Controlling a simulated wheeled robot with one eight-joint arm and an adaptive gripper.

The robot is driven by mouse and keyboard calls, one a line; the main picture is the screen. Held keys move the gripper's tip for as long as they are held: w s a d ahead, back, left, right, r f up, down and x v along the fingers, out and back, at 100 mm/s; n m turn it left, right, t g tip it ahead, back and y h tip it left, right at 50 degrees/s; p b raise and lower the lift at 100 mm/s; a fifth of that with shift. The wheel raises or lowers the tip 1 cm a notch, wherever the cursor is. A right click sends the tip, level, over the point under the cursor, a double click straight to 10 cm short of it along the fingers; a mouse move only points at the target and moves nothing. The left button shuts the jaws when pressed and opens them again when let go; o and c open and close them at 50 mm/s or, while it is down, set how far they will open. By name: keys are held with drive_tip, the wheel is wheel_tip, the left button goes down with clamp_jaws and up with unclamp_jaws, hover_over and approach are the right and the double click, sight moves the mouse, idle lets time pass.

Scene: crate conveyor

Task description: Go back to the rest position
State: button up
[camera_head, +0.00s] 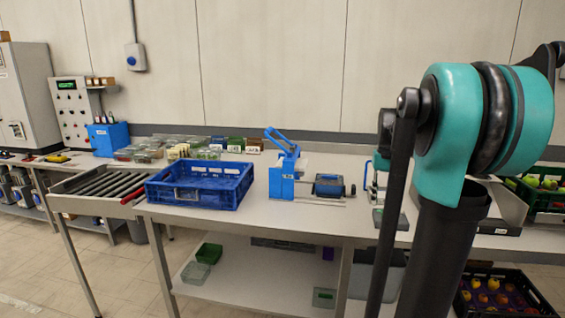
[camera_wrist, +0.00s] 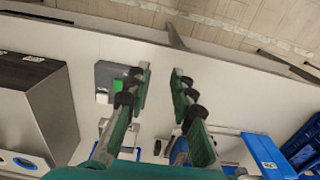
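My gripper (camera_wrist: 161,72) shows in the wrist view with its two fingers apart and nothing between them. It hangs above the white worktop (camera_wrist: 225,75), near the table edge. In the head view my teal and black arm stands at the right, and the gripper itself is not visible there. No other object is named by the task.
A blue crate (camera_head: 200,190) stands on the table beside the roller conveyor (camera_head: 100,184). A blue lever device (camera_head: 283,170) stands right of it. In the wrist view, a grey device with a green part (camera_wrist: 105,78) lies left of the fingers, beside a metal box (camera_wrist: 40,110).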

drive_tip(key=s+a+f+t, duration=0.1)
drive_tip(key=s+a+f, duration=0.3)
drive_tip(key=s+f, duration=0.2)
drive_tip(key=s+a+f+n+t, duration=0.1)
drive_tip(key=s+a+f, duration=0.3)
drive_tip(key=s+f, duration=0.3)
drive_tip(key=s+a+f+n+t, duration=0.1)
drive_tip(key=s+a+f+t, duration=0.1)
drive_tip(key=s+a+f, duration=0.2)
drive_tip(key=s+f, duration=0.3)
drive_tip(key=f, duration=0.1)
drive_tip(key=shift+a+f, duration=0.15)
drive_tip(key=shift+a, duration=0.1)
